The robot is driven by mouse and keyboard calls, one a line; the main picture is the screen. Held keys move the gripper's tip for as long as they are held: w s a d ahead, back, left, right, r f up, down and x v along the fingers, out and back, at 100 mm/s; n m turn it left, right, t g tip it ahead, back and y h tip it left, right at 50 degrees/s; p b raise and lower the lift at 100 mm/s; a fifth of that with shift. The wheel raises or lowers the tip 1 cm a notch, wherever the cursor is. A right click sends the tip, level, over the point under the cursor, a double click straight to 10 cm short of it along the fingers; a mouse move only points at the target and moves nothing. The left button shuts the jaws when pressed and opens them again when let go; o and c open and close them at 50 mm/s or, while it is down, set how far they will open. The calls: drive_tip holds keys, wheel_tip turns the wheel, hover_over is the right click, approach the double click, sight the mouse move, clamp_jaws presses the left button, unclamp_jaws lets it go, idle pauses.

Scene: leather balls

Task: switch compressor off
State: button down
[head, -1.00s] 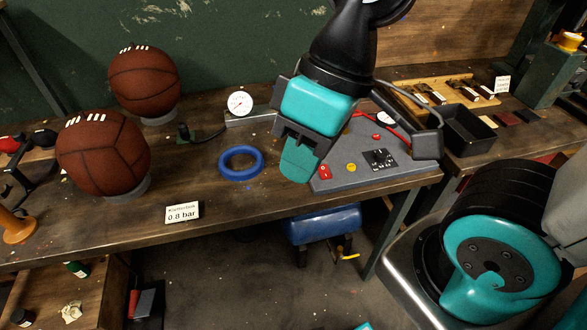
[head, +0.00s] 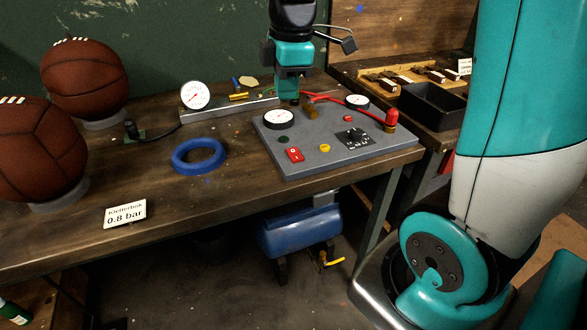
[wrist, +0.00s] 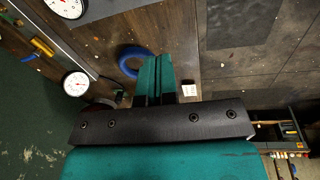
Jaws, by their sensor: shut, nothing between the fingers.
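The grey control panel (head: 330,160) lies on the workbench. The blue compressor tank (head: 300,233) is below the bench. My gripper (head: 291,98) is shut and empty, over the back of the panel, apart from the red switch. In the wrist view my teal fingers (wrist: 155,78) are together; the red switch is not visible there. The switch's position is too small to tell.
A blue ring (head: 199,156), a gauge on a metal bar (head: 196,95), a card reading 0.8 bar (head: 125,214) and two leather balls (head: 84,80) are left of the panel. A black tray (head: 432,105) stands to the right.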

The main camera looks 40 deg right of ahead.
sight(292, 150)
drive_tip(key=shift+n+h, duration=0.3)
drive_tip(key=shift+n, duration=0.3)
drive_tip(key=d, duration=0.1)
drive_tip(key=w+d+f, duration=0.1)
drive_tip(key=d+f, duration=0.1)
drive_tip(key=d, duration=0.1)
drive_tip(key=shift+w+f+b, duration=0.1)
drive_tip(key=shift+w+b, duration=0.2)
drive_tip(key=shift+b, duration=0.05)
drive_tip(key=f, duration=0.4)
drive_tip(key=w+f, duration=0.1)
drive_tip(key=f, duration=0.4)
drive_tip(key=f+b, duration=0.1)
drive_tip(key=f, duration=0.4)
drive_tip(key=shift+w+d, duration=0.15)
drive_tip(key=shift+w, duration=0.15)
